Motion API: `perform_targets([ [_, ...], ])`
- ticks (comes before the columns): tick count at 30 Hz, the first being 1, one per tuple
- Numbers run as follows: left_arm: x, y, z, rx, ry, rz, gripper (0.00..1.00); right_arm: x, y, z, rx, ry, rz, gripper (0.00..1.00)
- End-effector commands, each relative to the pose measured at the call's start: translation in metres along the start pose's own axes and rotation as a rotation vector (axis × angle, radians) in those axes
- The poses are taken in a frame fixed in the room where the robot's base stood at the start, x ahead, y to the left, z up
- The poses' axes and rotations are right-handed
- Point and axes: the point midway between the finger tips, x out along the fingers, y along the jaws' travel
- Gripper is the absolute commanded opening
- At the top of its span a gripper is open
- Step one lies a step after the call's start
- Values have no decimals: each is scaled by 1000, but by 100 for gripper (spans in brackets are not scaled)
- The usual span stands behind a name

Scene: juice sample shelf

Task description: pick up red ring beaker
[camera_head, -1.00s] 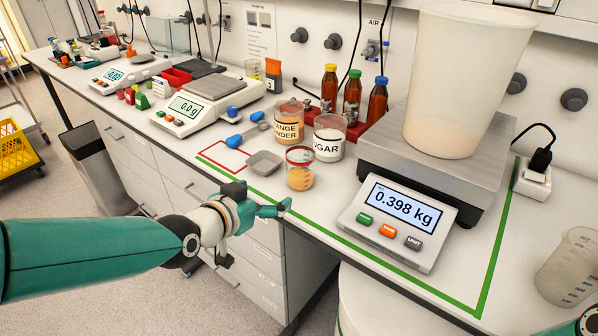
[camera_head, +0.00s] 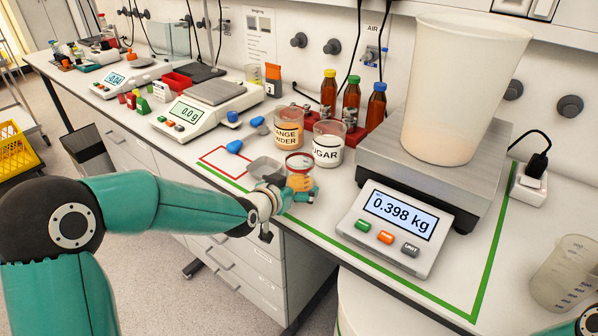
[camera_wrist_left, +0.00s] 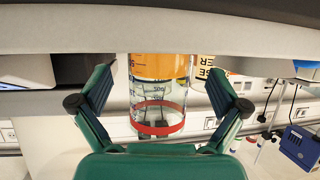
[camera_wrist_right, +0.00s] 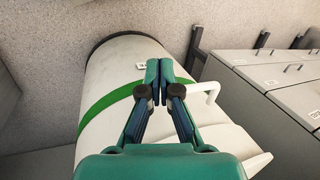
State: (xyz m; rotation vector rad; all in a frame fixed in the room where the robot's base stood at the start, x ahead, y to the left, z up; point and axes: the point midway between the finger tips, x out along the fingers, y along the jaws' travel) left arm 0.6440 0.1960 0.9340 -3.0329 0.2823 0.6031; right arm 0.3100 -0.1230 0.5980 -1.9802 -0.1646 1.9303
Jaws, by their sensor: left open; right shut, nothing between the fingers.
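The red ring beaker (camera_head: 300,166) is a small clear beaker with a red band near its rim and orange contents at the bottom. It stands on the bench in front of the sugar beaker. In the left wrist view the beaker (camera_wrist_left: 158,92) appears upside down between the two fingers. My left gripper (camera_head: 296,192) is open, with its fingers on either side of the beaker; contact is not visible. It partly hides the beaker's lower part in the head view. My right gripper (camera_wrist_right: 158,70) is shut and empty, over a white drum with a green band.
The orange powder beaker (camera_head: 288,124) and sugar beaker (camera_head: 328,143) stand just behind. A grey weighing dish (camera_head: 264,168) lies to the left. The large scale (camera_head: 400,225), reading 0.398 kg, bears a tall translucent container (camera_head: 455,90). A measuring jug (camera_head: 565,275) stands at right.

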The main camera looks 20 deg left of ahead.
Motion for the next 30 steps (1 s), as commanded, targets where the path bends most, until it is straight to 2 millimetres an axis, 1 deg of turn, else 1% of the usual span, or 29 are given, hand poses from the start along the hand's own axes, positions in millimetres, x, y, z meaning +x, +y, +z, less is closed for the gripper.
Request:
perform_targets([
  [1, 7, 1, -2, 0, -2, 1, 99, -5, -2, 0, 0, 0, 0, 0],
  [3, 17, 1, -1, 0, -2, 1, 99, -7, -2, 0, 0, 0, 0, 0],
  [6, 26, 1, -1, -1, -1, 0, 99, -8, -3, 0, 0, 0, 0, 0],
  [9, 30, 0, -1, -1, 0, 0, 99, -8, -3, 0, 0, 0, 0, 0],
  [14, 30, 0, -1, -1, 0, 0, 99, -8, -3, 0, 0, 0, 0, 0],
  [15, 30, 0, -1, -1, 0, 0, 95, -8, -3, 0, 0, 0, 0, 0],
  [17, 29, 0, -1, -1, 0, 0, 85, -8, -3, 0, 0, 0, 0, 0],
  [27, 29, 0, -1, -1, 0, -1, 29, -8, -3, 0, 0, 0, 0, 0],
  [28, 29, 0, -2, -1, 2, -1, 26, -8, -3, 0, 0, 0, 0, 0],
  [30, 29, 0, -2, -1, 2, -1, 26, -8, -3, 0, 0, 0, 0, 0],
])
